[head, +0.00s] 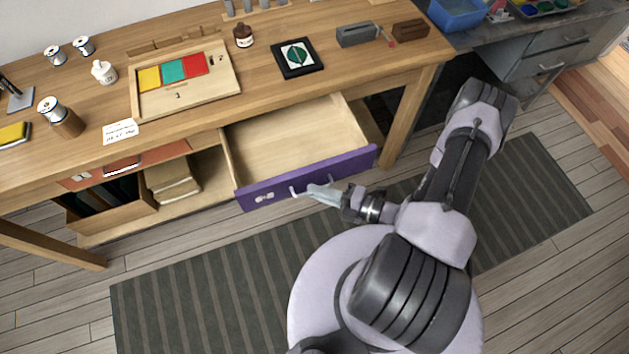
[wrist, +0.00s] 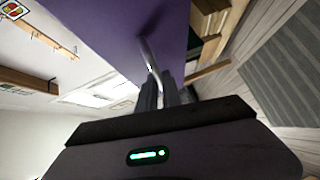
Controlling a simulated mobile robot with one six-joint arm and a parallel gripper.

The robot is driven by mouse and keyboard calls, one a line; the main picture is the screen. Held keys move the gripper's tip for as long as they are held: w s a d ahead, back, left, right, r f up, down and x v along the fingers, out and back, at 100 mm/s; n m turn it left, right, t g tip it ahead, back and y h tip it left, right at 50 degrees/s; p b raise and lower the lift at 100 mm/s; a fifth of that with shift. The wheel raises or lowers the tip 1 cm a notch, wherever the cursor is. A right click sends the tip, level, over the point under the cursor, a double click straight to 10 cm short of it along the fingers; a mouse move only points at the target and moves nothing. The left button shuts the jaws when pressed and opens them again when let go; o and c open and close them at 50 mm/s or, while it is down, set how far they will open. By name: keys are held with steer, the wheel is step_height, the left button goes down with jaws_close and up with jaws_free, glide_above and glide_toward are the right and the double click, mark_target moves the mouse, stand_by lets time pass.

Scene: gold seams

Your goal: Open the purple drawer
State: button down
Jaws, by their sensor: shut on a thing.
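The purple drawer (head: 262,194) under the wooden workbench stands pulled well out, and its bare wood inside shows empty in the head view. A light metal bar handle (head: 296,192) is on its front. My gripper (head: 318,193) is at the handle, in front of the drawer face. In the wrist view the purple front (wrist: 110,25) fills the upper middle, and the handle (wrist: 150,62) runs down between the dark fingers of my gripper (wrist: 163,90), which are shut on it.
The workbench top (head: 270,100) holds a wooden tray (head: 220,95) with coloured squares, bottles and spools. An orange drawer (head: 125,166) is left of the purple one, above an open wooden box (head: 115,215). A striped rug (head: 200,290) lies on the floor around my base.

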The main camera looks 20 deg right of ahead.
steer(key=shift+s, duration=0.1)
steer(key=c, duration=1.5)
jaws_free()
steer(key=p+v, duration=0.3)
steer(key=v, duration=1.4)
steer(key=shift+s+d+f, duration=0.1)
steer(key=shift+s+d, duration=0.05)
steer(key=shift+s, duration=0.1)
